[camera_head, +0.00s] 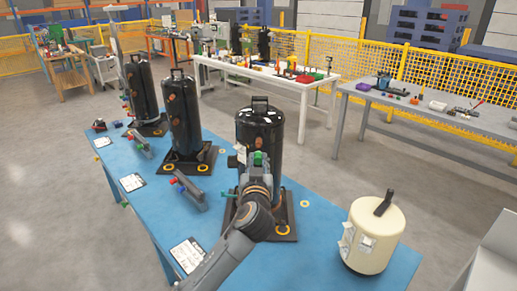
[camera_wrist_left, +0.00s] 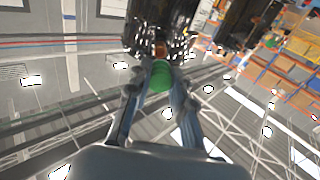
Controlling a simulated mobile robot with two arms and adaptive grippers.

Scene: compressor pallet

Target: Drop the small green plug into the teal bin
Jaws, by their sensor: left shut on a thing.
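My left gripper (camera_head: 258,163) is in front of the nearest black compressor (camera_head: 258,124), its arm coming up from the bottom of the head view. It is shut on the small green plug (camera_head: 258,157). In the left wrist view the green plug (camera_wrist_left: 160,77) sits between the two fingertips (camera_wrist_left: 161,84), close to the black compressor (camera_wrist_left: 162,20) and a reddish fitting on it. I cannot tell whether the plug touches the compressor. I cannot make out the teal bin for sure. My right gripper is not in view.
Two more black compressors (camera_head: 183,113) stand on the blue table (camera_head: 225,215) farther back. A cream tank (camera_head: 372,235) stands to the right. Handheld tools (camera_head: 188,190) and paper sheets (camera_head: 187,254) lie along the left side. A white table and a grey table (camera_head: 430,118) stand behind.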

